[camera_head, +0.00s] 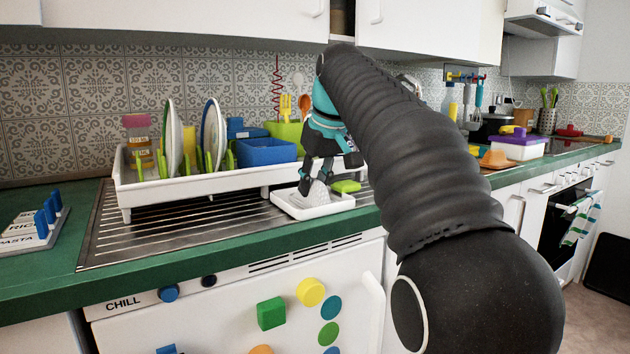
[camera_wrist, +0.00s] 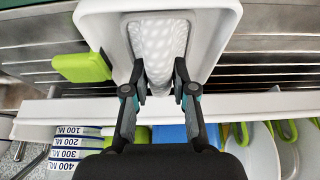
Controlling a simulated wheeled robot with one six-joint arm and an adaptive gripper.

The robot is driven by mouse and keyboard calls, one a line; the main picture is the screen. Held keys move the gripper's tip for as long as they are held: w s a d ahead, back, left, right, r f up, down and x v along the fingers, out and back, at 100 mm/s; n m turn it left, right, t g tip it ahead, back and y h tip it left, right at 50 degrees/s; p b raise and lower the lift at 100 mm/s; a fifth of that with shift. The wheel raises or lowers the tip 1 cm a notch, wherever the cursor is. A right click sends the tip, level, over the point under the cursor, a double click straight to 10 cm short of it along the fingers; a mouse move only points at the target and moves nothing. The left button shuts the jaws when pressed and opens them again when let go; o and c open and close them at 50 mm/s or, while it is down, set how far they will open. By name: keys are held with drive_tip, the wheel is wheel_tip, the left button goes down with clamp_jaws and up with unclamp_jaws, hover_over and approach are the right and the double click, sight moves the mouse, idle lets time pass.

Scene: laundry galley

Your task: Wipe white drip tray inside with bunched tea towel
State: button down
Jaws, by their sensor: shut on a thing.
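The white drip tray (camera_head: 290,209) sits on the metal drainer in front of the dish rack; its rim also shows in the wrist view (camera_wrist: 226,20). The bunched tea towel (camera_head: 318,193), pale grey with white spots, is inside the tray; it also shows in the wrist view (camera_wrist: 158,38). My gripper (camera_head: 315,183) points down over the tray and is shut on the towel's near end, with its fingertips on either side in the wrist view (camera_wrist: 159,88). The towel appears to rest on the tray floor, but I cannot tell how firmly it touches.
The white dish rack (camera_head: 190,187) with plates and a blue tub (camera_head: 266,151) stands close behind. The ribbed drainer (camera_head: 180,222) left of the tray is clear.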

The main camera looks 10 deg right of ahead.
drive_tip(key=shift+w+a+f, duration=0.1)
drive_tip(key=shift+w+a, duration=0.05)
drive_tip(key=shift+w, duration=0.35)
drive_tip(key=shift+s+d, duration=0.3)
drive_tip(key=shift+s, duration=0.55)
drive_tip(key=shift+w+a+p, duration=0.3)
drive_tip(key=shift+w+p, duration=0.55)
drive_tip(key=shift+s, duration=0.1)
drive_tip(key=shift+s+d+b, duration=0.3)
drive_tip(key=shift+s+b, duration=0.15)
drive_tip(key=shift+s, duration=0.3)
drive_tip(key=shift+w+a+p, duration=0.3)
drive_tip(key=shift+w+p, duration=0.55)
